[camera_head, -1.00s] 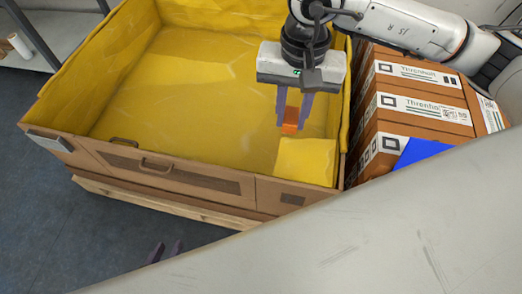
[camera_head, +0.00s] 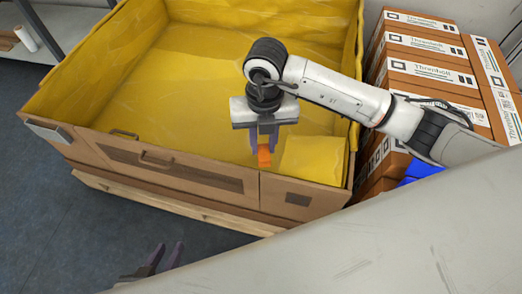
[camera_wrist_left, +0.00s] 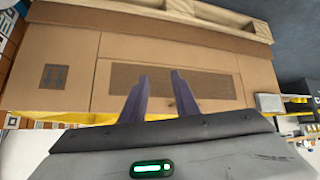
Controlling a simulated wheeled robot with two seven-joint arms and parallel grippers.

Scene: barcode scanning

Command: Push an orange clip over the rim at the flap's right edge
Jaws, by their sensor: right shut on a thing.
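An orange clip (camera_head: 264,156) is held in my right gripper (camera_head: 263,150), which points down, its fingers shut on the clip. The clip is in front of or over the front rim, near the right edge of the brown flap (camera_head: 130,145); I cannot tell whether it touches the rim.
A yellow liner (camera_head: 200,65) covers the inside of the large box, with a yellow folded piece (camera_head: 318,157) at its front right corner. Stacked brown cartons (camera_head: 425,48) stand at the right. A pale wooden pallet (camera_head: 180,207) lies under the box.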

